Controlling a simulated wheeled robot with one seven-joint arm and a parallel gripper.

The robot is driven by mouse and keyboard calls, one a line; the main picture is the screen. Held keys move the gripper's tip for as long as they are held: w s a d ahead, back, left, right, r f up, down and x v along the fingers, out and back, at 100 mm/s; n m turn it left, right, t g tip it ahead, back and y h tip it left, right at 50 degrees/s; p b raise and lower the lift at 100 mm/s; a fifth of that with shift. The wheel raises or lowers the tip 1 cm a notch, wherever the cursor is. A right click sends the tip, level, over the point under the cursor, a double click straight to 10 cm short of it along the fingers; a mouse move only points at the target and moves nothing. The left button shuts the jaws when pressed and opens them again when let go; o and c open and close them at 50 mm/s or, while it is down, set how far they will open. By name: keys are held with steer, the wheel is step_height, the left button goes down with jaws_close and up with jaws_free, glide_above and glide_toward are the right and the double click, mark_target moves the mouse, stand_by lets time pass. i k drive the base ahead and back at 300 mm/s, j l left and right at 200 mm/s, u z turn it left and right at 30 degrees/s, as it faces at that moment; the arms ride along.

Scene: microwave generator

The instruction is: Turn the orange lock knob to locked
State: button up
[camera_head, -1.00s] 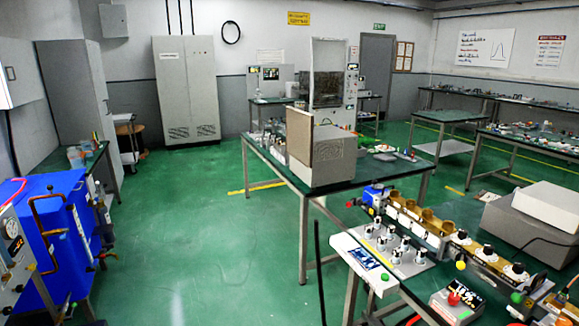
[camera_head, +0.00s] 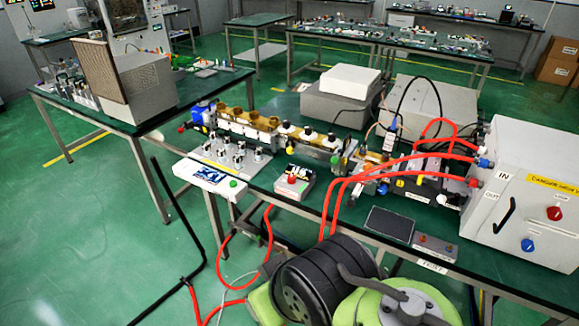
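A white cabinet (camera_head: 525,200) stands at the right end of the near bench. Its front face carries a red or orange round knob (camera_head: 554,213) with a small label that seems to read LOCK. I cannot make out which way this knob is turned. A blue knob (camera_head: 527,245) sits lower left of it, and a black handle (camera_head: 504,215) is on the left of the face. Green and black parts of my own arm show at the bottom centre. My gripper's fingers are not in view.
Red hoses (camera_head: 400,163) run from the cabinet's left side across the bench and down. A dark flat panel (camera_head: 390,224) and a grey box with buttons (camera_head: 435,246) lie near the bench's front edge.

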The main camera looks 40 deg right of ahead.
mark_target(367, 165)
steer(key=l+z, duration=0.2)
steer(key=z, duration=1.5)
steer(key=i+j+z, duration=0.1)
steer(key=i+j, duration=0.25)
steer(key=j, duration=0.3)
steer(key=i+j+z, duration=0.15)
steer(key=j, duration=0.2)
steer(key=i+j+z, duration=0.1)
steer(key=j, duration=0.25)
steer(key=i+j, duration=0.25)
steer(key=i+j+z, duration=0.15)
steer(key=j, duration=0.3)
steer(key=i+j+z, duration=0.1)
steer(key=j, duration=0.3)
